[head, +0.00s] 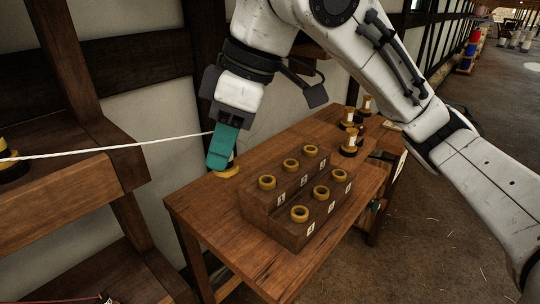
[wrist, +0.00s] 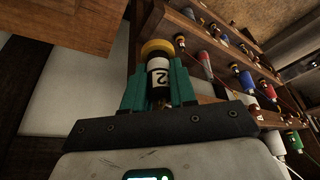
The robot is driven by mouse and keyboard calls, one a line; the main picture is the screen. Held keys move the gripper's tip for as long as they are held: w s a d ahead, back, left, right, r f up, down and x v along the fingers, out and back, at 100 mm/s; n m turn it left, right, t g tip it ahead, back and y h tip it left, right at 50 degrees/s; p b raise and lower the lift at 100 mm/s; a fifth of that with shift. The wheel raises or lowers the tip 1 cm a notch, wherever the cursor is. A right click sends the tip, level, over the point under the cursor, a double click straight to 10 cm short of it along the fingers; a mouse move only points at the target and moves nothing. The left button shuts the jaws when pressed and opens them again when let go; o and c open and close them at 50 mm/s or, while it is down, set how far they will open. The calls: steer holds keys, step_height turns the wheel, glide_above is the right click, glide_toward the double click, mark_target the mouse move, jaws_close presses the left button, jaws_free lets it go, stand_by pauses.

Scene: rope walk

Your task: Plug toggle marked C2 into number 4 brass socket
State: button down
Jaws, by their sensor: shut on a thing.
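My gripper (head: 219,160), with teal fingers, is shut on a toggle (head: 230,171) above the table's far left corner. In the wrist view the toggle (wrist: 158,72) sits between the fingers, black with a yellow end and a white label showing a 2; the rest of the label is turned away. A white cord (head: 110,147) runs left from the gripper area. The stepped wooden block (head: 290,228) has two rows of brass sockets, right of my gripper and apart from the toggle. The near-left front socket (head: 299,214) has a small tag that seems to read 4. All sockets look empty.
Several black, white and yellow toggles (head: 349,143) stand at the table's far right end. A wooden shelf (head: 60,190) is at the left. The tabletop (head: 215,205) left of the block is clear. In the wrist view, racks hold coloured bobbins (wrist: 206,65).

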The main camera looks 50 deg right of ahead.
steer(key=shift+n, duration=0.5)
steer(key=shift+s+d+f+b, duration=0.2)
steer(key=shift+s+d+f, duration=0.15)
steer(key=shift+d+f, duration=2.65)
steer(key=shift+s+d+f+b, duration=0.15)
steer(key=shift+s+d+f, duration=0.2)
steer(key=shift+d+f, duration=2.7)
steer(key=shift+s+d+f+b, duration=0.2)
steer(key=shift+s+d+f, duration=0.15)
steer(key=shift+d+f, duration=2.65)
steer(key=shift+a+f, duration=0.25)
steer(key=shift+f, duration=0.3)
steer(key=shift+a+f, duration=0.2)
steer(key=shift+f, duration=0.3)
steer(key=c, duration=1.2)
jaws_free()
steer(key=shift+r, duration=0.15)
steer(key=p+v, duration=0.8)
steer(key=v, duration=0.2)
steer(key=shift+s+d+r, duration=0.2)
steer(key=shift+s+r, duration=0.05)
steer(key=shift+r, duration=0.05)
